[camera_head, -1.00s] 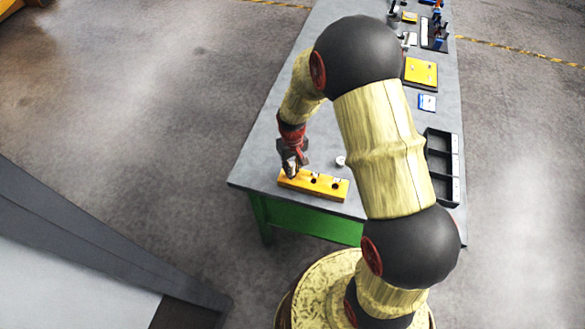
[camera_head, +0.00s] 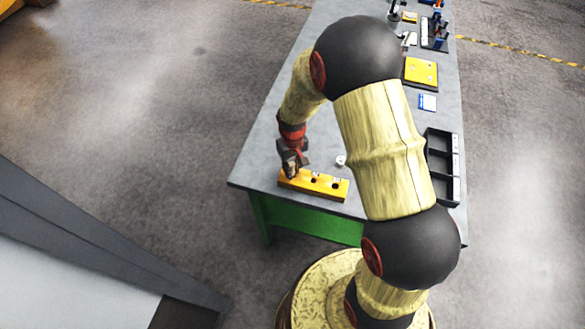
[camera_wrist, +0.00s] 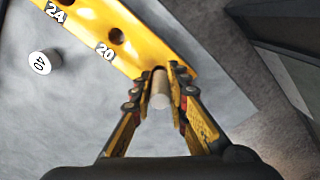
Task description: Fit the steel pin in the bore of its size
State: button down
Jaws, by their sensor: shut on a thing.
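My gripper (camera_wrist: 162,88) is shut on the steel pin (camera_wrist: 160,92), a plain grey cylinder held between its two fingertips. In the wrist view the pin is over the end of the yellow block (camera_wrist: 130,45). Two dark bores show on the block, marked 24 and 20. Whether the pin's far end is in a bore or above the block is hidden by the pin and fingers. In the head view my gripper (camera_head: 291,167) is at the left end of the yellow block (camera_head: 325,186), near the table's front edge.
A short round piece marked 40 (camera_wrist: 42,63) stands on the table beside the block; it also shows in the head view (camera_head: 340,161). A black compartment tray (camera_head: 441,167) lies to the right. Farther back are a blue-and-white card (camera_head: 427,102) and a yellow plate (camera_head: 420,72).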

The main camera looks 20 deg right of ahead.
aim_at(292, 165)
jog(key=shift+f+b, duration=0.6)
jog(key=shift+f, duration=0.35)
jog(key=c, duration=1.7)
grip_release()
jog(key=shift+c, duration=0.2)
jog(key=shift+o, duration=0.4)
notch_tip(292, 165, up, 12)
